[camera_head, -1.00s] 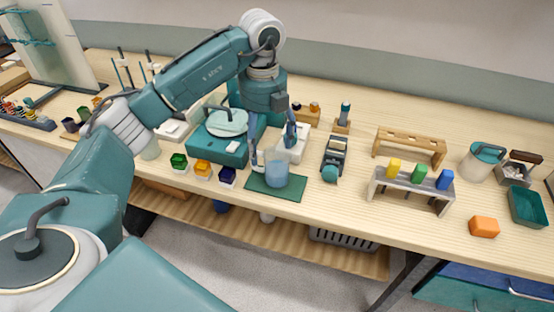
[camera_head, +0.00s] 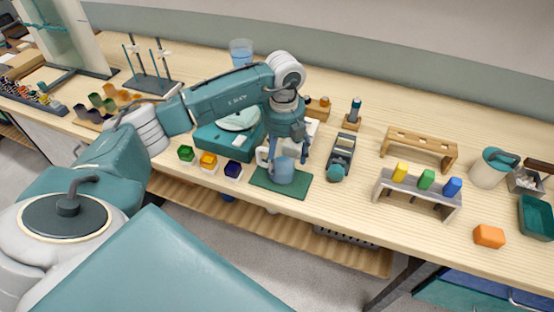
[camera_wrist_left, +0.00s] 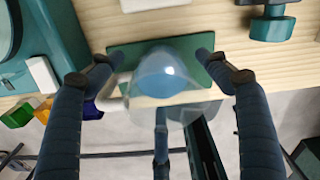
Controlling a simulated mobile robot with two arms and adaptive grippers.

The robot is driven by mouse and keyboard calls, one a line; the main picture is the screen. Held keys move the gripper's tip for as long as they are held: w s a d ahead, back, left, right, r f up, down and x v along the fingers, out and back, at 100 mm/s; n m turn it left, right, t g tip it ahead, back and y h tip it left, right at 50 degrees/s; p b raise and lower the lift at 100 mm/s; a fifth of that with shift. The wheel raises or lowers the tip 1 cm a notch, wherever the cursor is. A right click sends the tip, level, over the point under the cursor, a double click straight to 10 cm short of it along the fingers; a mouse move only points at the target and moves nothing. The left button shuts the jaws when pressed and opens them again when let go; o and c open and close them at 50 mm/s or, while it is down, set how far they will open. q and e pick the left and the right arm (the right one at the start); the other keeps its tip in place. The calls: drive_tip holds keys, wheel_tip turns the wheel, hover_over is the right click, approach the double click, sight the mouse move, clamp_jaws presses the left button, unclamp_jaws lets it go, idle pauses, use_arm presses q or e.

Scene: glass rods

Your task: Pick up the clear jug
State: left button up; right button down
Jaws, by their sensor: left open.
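The clear jug (camera_head: 284,172) holds blue liquid and stands upright on a dark green mat (camera_head: 295,190) near the table's front edge. Its pale handle (camera_head: 262,157) points to the left. My left gripper (camera_head: 288,156) is above and around the jug, pointing down. In the left wrist view the jug (camera_wrist_left: 165,80) lies between the two open fingertips (camera_wrist_left: 154,58), with a gap visible on at least the left side. Whether a finger touches the glass I cannot tell. My right gripper is not in view.
Green, orange and blue pots (camera_head: 208,162) stand left of the mat. A teal device (camera_head: 341,152) is to the right. A grey rack with coloured blocks (camera_head: 418,190) stands farther right. A teal balance (camera_head: 220,138) is behind left.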

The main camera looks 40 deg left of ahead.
use_arm(q)
drive_tip(key=shift+f, duration=0.65)
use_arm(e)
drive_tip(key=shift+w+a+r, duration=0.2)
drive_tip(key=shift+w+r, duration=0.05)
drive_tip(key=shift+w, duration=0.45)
use_arm(q)
drive_tip(key=c, duration=1.4)
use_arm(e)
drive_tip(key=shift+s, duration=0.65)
